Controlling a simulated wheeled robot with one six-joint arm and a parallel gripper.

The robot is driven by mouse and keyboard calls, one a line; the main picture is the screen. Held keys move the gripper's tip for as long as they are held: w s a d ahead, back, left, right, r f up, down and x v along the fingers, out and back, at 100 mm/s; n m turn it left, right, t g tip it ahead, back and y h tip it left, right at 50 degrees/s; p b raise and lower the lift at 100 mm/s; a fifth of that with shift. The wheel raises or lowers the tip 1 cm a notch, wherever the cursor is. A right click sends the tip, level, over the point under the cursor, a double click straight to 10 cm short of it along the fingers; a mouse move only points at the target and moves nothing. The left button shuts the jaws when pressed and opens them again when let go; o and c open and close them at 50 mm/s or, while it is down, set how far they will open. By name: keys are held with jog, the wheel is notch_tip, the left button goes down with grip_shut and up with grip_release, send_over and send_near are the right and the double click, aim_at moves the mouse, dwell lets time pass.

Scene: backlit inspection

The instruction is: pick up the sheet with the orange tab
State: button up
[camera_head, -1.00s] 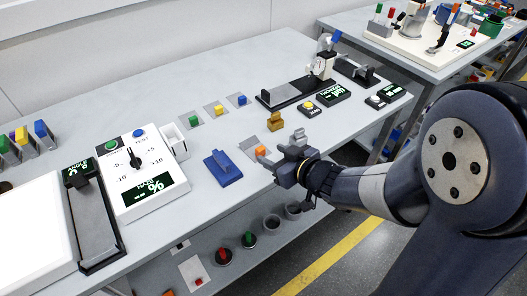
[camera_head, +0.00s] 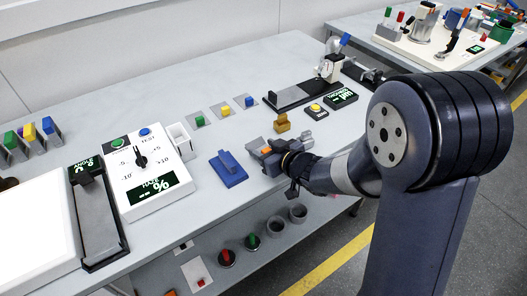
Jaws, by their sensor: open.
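The orange tab (camera_head: 266,150) shows as a small block at my gripper, near the front edge of the table. The sheet under it is mostly hidden by the gripper. My gripper (camera_head: 262,155) is open and low over the table, with its fingers around or right beside the orange tab; I cannot tell whether they touch it. Three similar sheets lie further back in a row, with a green tab (camera_head: 199,121), a yellow tab (camera_head: 225,111) and a blue tab (camera_head: 249,101).
A haze meter (camera_head: 145,170) and a bright light panel (camera_head: 35,232) are further left. The table (camera_head: 150,90) is clear at the back.

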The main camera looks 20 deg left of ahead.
jog(key=c, duration=1)
jog(key=shift+c, duration=0.3)
jog(key=shift+r, duration=0.1)
